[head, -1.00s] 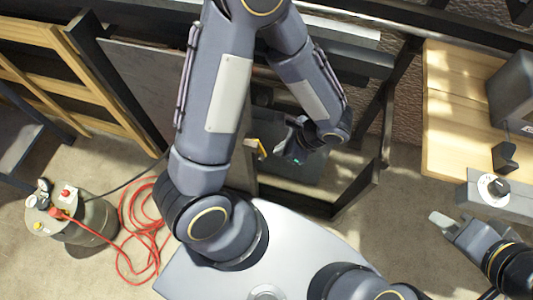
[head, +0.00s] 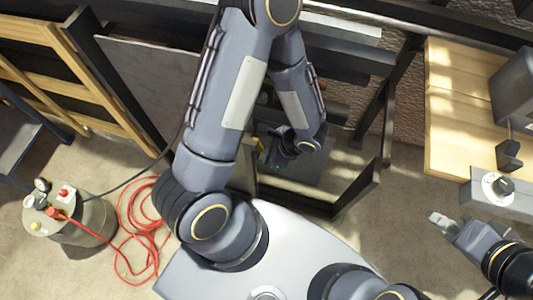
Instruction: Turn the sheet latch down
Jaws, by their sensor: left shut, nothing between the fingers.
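The sheet latch shows only as a small orange-yellow bit (head: 258,143) near a dark upright post, mostly hidden by my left gripper, so I cannot tell its angle. A grey sheet (head: 135,75) stands in the dark rack to the left, partly covered by my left arm. My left gripper (head: 272,160) is shut and empty, pointing down-left close beside the latch. I cannot tell whether it touches it. My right gripper (head: 437,220) is at the right, over the floor and away from the latch; its fingers are too small to read.
A dark metal frame (head: 375,165) stands right of the latch. A wooden bench (head: 455,130) and a grey box with a dial (head: 495,187) are at the right. A metal tank (head: 85,222) and a coiled red hose (head: 145,215) lie at the left on the floor.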

